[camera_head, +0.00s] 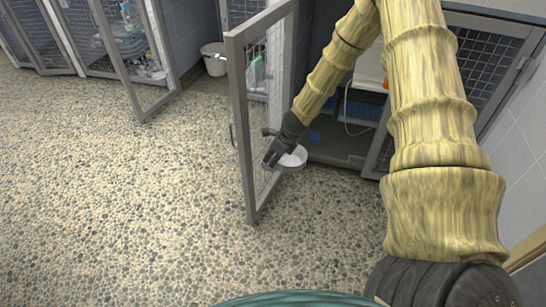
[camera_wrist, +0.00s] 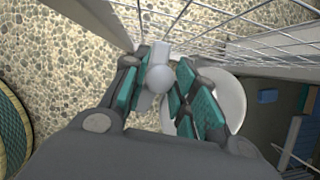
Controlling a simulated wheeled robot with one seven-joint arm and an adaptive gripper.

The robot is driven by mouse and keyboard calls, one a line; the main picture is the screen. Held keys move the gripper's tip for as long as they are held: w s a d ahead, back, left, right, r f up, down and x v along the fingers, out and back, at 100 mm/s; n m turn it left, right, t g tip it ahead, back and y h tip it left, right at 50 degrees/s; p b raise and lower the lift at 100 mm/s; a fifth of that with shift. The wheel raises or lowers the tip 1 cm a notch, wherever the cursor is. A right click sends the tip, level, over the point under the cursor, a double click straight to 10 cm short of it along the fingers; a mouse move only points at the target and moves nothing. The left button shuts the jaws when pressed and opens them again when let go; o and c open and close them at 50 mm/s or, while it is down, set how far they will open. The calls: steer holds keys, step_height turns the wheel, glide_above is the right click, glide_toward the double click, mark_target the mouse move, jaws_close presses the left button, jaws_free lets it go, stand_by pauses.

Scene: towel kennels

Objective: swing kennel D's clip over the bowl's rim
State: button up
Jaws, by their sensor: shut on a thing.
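My gripper (camera_head: 270,155) is beside the mesh of an open kennel door (camera_head: 238,110). In the wrist view its teal-padded fingers are shut on a pale clip with a round knob (camera_wrist: 159,78). A white bowl (camera_head: 293,158) sits at the door just right of my gripper; it also shows in the wrist view (camera_wrist: 236,96), behind and right of the fingers. The fingers hide the bowl's left part, so I cannot tell whether the clip lies over the rim or beside it. No kennel letter is readable.
The open door stands out from the kennel front, its mesh (camera_wrist: 235,45) close along my fingers. The kennel interior (camera_head: 335,140) behind holds blue items. A white bucket (camera_head: 214,58) stands at the back, and another open door (camera_head: 130,60) is at left. The pebbled floor (camera_head: 110,200) is clear.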

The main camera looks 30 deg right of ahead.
steer(key=shift+p, duration=0.3)
steer(key=n+p, duration=0.1)
steer(key=p, duration=0.1)
steer(key=n+y+p, duration=0.1)
steer(key=n, duration=0.1)
steer(key=shift+d+r+g+p, duration=0.1)
steer(key=shift+r+g+p, duration=0.1)
steer(key=shift+g+p, duration=0.2)
steer(key=n+g+y+p, duration=0.1)
steer(key=n+p, duration=0.2)
steer(key=n, duration=0.1)
steer(key=shift+f+n+p, duration=0.15)
steer(key=shift+n+p, duration=0.15)
steer(key=n+g+p, duration=0.1)
steer(key=n+g, duration=0.1)
steer(key=n, duration=0.2)
steer(key=shift+w+f+n, duration=0.1)
steer(key=shift+w+n, duration=0.05)
steer(key=shift+n, duration=0.15)
steer(key=n+g+p, duration=0.1)
steer(key=n, duration=0.3)
steer(key=shift+w+g, duration=0.1)
steer(key=shift+g, duration=0.3)
steer(key=shift+o, duration=0.3)
steer(key=shift+n, duration=0.7)
steer(key=shift+w+d, duration=0.1)
steer(key=shift+w, duration=0.1)
steer(key=o, duration=0.9)
steer(key=shift+o, duration=0.3)
